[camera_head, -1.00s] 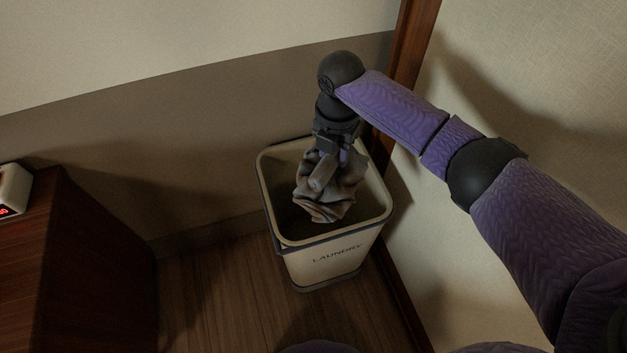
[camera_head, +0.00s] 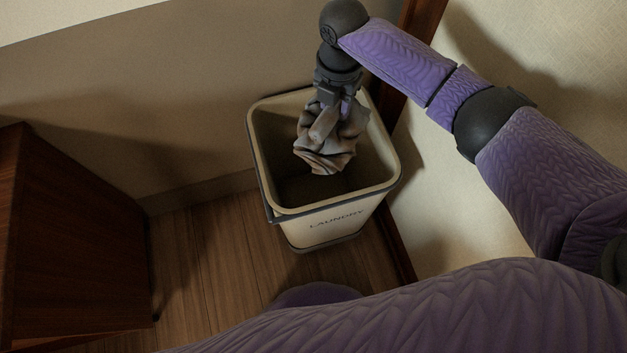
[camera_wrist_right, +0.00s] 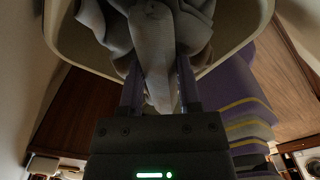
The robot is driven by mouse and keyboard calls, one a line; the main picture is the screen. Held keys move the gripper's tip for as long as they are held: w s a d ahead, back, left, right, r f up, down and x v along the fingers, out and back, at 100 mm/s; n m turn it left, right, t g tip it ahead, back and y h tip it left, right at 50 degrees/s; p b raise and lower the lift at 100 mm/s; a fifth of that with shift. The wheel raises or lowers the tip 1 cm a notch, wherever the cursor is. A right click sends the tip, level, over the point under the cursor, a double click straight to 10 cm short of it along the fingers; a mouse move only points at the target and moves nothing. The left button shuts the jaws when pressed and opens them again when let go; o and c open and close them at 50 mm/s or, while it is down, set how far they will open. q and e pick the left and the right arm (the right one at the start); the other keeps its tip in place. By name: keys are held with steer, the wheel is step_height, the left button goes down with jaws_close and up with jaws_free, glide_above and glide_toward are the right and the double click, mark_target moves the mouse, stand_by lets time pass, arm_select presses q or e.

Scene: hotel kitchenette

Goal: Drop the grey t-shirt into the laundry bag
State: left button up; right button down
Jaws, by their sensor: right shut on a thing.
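The grey t-shirt (camera_head: 328,142) is a crumpled bundle hanging from my right gripper (camera_head: 330,108), which is shut on it. The shirt hangs over the mouth of the laundry bag (camera_head: 325,222), a cream, square-mouthed bin with a dark rim band and the word LAUNDRY on its front. In the head view the shirt shows against the inside of the bin, nearer its far side. In the right wrist view the shirt (camera_wrist_right: 155,50) is between the two fingers (camera_wrist_right: 158,88), with the bin's pale rim (camera_wrist_right: 62,30) around it. My left gripper is not in view.
A dark wooden cabinet (camera_head: 70,240) stands at the left. Walls rise behind and to the right of the bin, with a wooden post (camera_head: 415,40) at the corner. Wooden floor (camera_head: 205,260) is clear between cabinet and bin.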

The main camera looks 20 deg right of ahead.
steer(key=c, duration=0.5)
jaws_free()
steer(key=shift+c, duration=0.2)
steer(key=shift+o, duration=1.1)
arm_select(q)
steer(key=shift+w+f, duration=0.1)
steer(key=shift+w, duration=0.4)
arm_select(e)
steer(key=shift+o, duration=0.6)
step_height(320, 180, up, 10)
steer(key=p, duration=0.6)
steer(key=shift+f, duration=0.1)
steer(key=shift+r, duration=0.3)
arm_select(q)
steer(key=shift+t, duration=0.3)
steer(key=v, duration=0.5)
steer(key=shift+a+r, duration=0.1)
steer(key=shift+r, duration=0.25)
arm_select(e)
steer(key=shift+f, duration=0.2)
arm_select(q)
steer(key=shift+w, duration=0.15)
